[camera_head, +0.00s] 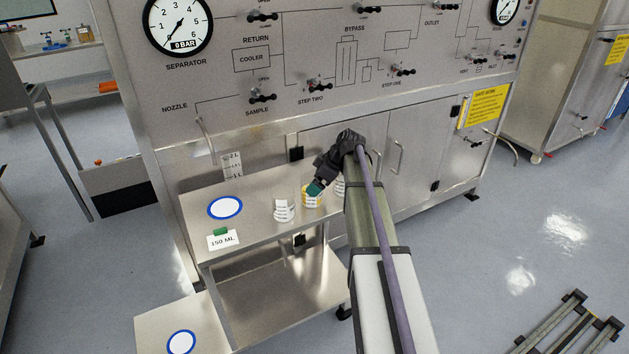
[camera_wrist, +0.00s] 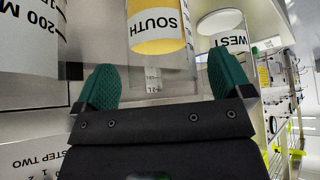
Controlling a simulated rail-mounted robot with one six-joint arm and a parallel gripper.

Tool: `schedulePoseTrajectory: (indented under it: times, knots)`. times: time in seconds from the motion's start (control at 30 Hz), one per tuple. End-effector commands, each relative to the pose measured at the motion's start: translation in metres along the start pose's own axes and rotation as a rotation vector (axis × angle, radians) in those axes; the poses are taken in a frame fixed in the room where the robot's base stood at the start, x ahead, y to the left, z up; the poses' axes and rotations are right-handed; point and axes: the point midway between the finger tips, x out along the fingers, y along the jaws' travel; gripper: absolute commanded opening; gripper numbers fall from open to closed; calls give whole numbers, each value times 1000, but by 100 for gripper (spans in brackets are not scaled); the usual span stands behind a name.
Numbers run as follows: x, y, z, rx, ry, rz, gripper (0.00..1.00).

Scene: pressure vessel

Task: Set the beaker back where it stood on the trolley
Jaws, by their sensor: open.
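A beaker with yellow contents (camera_head: 311,196), labelled SOUTH in the wrist view (camera_wrist: 157,32), stands on the trolley (camera_head: 250,236). My gripper (camera_head: 315,189) is by it, tilted down. Its green fingers (camera_wrist: 162,82) are apart with nothing held between them, and the SOUTH beaker lies just beyond the fingertips. Whether they touch it is unclear. A pale beaker (camera_head: 284,210) stands to its left. Another beaker (camera_head: 340,187) is partly hidden behind my arm. A WEST beaker (camera_wrist: 220,30) shows in the wrist view. Which beaker the task means is not shown.
A blue-ringed white disc (camera_head: 225,208) lies bare on the trolley's left, behind a 150 ML card (camera_head: 223,239). A second ringed disc (camera_head: 181,343) is on a low surface at front left. The vessel panel (camera_head: 330,60) with valves rises behind the trolley.

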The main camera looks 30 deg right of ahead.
Motion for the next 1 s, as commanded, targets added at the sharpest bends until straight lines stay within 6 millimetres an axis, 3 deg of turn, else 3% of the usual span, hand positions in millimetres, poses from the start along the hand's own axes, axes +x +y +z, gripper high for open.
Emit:
schedulePoseTrajectory:
  times: [0.03, 0.3, 0.43, 0.57, 0.67, 0.77, 0.8, 0.9, 1.0]
  knots:
    - [-22, -1, -6, 1, 0, 0, 97]
    - [-93, 0, -6, 0, 0, 1, 97]
    - [-102, 0, -3, 0, 0, -1, 97]
    - [-96, -10, -4, 12, -10, -8, 97]
    - [-79, -65, -19, 111, -85, -37, 97]
    - [-58, -165, -33, 307, -242, -42, 97]
    - [-53, -207, -34, 398, -314, -20, 97]
    - [-52, -294, -26, 606, -461, 88, 97]
    - [-56, -336, -18, 737, -526, 194, 97]
